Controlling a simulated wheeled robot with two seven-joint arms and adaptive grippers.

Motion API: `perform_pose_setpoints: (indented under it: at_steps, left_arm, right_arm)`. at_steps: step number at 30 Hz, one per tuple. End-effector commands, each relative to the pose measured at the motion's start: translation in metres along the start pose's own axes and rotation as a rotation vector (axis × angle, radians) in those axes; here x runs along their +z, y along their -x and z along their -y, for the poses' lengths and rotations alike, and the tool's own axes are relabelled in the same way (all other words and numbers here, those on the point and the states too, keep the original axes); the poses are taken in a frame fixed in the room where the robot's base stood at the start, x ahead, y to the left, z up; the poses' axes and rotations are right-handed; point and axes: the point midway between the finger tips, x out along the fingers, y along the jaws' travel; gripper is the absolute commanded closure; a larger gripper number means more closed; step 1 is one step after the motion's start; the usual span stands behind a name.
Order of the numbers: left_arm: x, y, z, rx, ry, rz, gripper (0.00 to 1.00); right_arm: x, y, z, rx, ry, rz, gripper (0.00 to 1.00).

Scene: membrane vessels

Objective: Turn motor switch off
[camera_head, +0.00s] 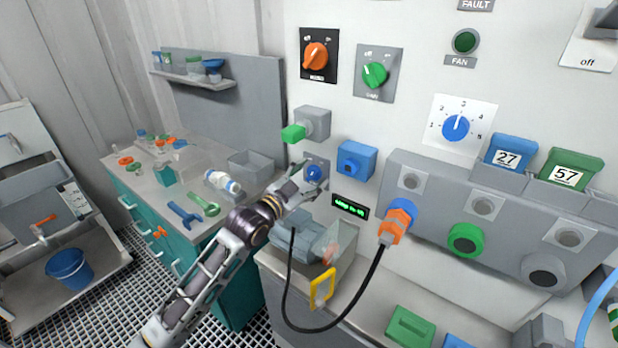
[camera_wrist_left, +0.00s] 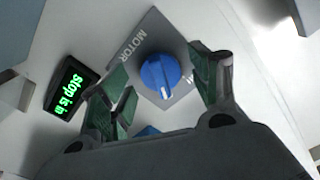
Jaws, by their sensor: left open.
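The motor switch is a blue round knob (camera_wrist_left: 160,76) with a white pointer line on a grey plate (camera_wrist_left: 143,45) marked MOTOR. In the head view the knob (camera_head: 315,172) sits low on the white panel, left of the blue box. My left gripper (camera_head: 302,182) is at the knob in the head view. In the left wrist view its open green-padded fingers (camera_wrist_left: 160,72) stand on either side of the knob, with gaps visible on both sides. Contact cannot be made out. The plate's position marks are mostly hidden by the fingers.
A blue box (camera_head: 356,161) and a green-ended grey box (camera_head: 312,123) jut out nearby. An orange plug (camera_head: 397,219) with black cable hangs right.

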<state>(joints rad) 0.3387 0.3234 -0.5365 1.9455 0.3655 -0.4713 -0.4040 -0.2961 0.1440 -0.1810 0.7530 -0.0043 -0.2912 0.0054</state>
Motion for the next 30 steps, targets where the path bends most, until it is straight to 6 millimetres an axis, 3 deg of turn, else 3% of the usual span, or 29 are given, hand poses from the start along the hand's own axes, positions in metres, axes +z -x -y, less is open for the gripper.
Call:
perform_pose_setpoints:
  at_steps: [10,21,30]
  left_arm:
    - [-0.0004,-0.0017,0.0,0.0,-0.001,-0.001,0.38]
    - [-0.0002,-0.0016,-0.0001,0.0,0.0,0.0,0.85]
    - [-0.0004,-0.0017,-0.0002,0.001,0.017,0.0,0.85]
  right_arm:
    - [0.0006,-0.0001,-0.0008,0.001,0.0,0.0,0.6]
    - [0.0007,-0.0001,-0.0006,0.001,0.0,0.001,0.6]
    - [0.0014,0.0022,0.0011,-0.001,0.0,-0.001,0.6]
